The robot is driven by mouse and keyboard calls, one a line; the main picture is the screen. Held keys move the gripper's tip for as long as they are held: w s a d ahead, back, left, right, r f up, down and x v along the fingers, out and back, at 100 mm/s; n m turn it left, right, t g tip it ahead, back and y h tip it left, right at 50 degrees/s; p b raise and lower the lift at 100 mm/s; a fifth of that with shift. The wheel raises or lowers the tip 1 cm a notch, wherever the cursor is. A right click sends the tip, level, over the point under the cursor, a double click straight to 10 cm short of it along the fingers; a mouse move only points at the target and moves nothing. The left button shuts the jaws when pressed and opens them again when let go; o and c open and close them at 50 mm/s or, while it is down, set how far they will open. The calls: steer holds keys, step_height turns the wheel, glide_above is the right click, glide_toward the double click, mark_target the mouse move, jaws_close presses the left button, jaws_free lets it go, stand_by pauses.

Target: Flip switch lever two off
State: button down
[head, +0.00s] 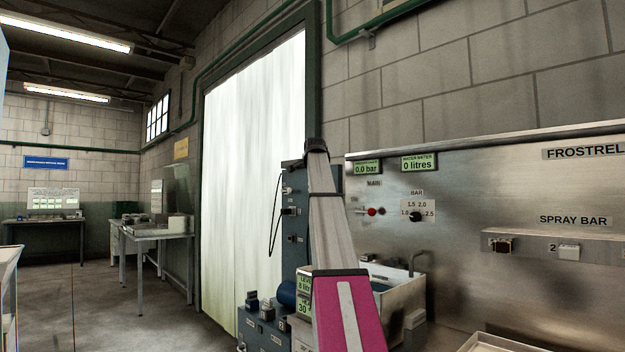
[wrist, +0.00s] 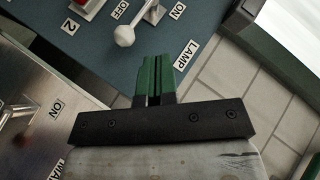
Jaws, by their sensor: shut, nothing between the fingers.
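In the wrist view, a blue-grey panel (wrist: 100,58) carries switch levers. A white lever with a round knob (wrist: 124,36) stands between an OFF label (wrist: 118,10) and an ON label (wrist: 177,11). A LAMP label (wrist: 185,55) is nearby. A label reading 2 (wrist: 69,26) lies beside a partly cut-off white and red switch (wrist: 90,8); I cannot tell its position. My gripper (wrist: 157,62) has green fingers, shut and empty, just below the knobbed lever in the picture and apparently apart from it. In the head view, my arm hides part of the blue-grey equipment.
A steel surface (wrist: 48,85) with another ON label and a lever (wrist: 15,110) is at the left of the wrist view. In the head view, a steel FROSTREL panel (head: 480,190) with gauges fills the right; open floor (head: 100,300) lies left.

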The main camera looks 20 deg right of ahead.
steer(key=shift+v, duration=2.2)
steer(key=shift+s+f, duration=0.1)
steer(key=shift+f, duration=0.05)
